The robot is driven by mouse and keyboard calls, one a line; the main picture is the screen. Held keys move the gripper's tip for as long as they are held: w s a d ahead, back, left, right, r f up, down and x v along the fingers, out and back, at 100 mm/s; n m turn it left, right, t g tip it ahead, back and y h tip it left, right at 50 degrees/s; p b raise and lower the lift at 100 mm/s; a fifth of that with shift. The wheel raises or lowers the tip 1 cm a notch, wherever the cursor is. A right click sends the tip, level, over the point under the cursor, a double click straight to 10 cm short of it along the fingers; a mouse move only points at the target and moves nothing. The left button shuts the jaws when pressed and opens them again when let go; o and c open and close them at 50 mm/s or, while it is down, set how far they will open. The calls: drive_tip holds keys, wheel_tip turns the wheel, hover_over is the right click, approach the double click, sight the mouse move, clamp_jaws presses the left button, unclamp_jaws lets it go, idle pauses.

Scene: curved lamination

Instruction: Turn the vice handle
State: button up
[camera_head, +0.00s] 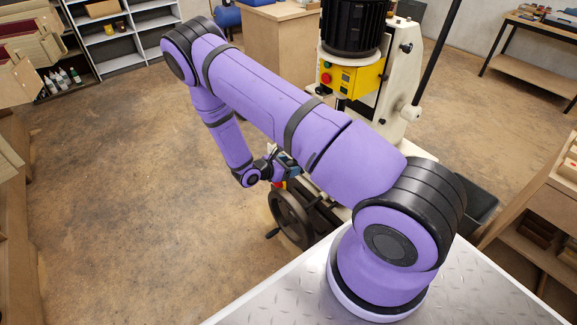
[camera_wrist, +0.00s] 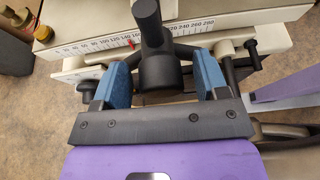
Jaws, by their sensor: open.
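In the wrist view a black handle (camera_wrist: 158,68), with a thick round hub and a bar rising from it, stands between the two blue fingers of my gripper (camera_wrist: 165,58). I take it for the vice handle. The fingers are open, one on each side of the hub, with a gap visible on both sides. I cannot tell how deep the hub sits between them. In the head view my gripper (camera_head: 285,162) is at the front of the machine (camera_head: 395,110), above the handwheel. The vice handle is not clear there, as my arm hides much of that area.
A black handwheel (camera_head: 290,219) is just below my gripper. A yellow control box (camera_head: 350,77) is on the machine. In the wrist view a ruled scale (camera_wrist: 185,30) with a red pointer lies beyond the handle, and a dark lever (camera_wrist: 252,54) is at right. Open floor (camera_head: 130,190) lies left.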

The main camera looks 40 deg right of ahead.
drive_tip(key=c, duration=0.9)
drive_tip(key=shift+m+t, duration=0.6)
drive_tip(key=shift+m, duration=0.3)
drive_tip(key=o, duration=0.9)
drive_tip(key=w+v, duration=0.1)
drive_tip(key=v, duration=0.9)
drive_tip(key=shift+s+a, duration=0.35)
drive_tip(key=shift+s, duration=0.15)
drive_tip(key=shift+r, duration=0.1)
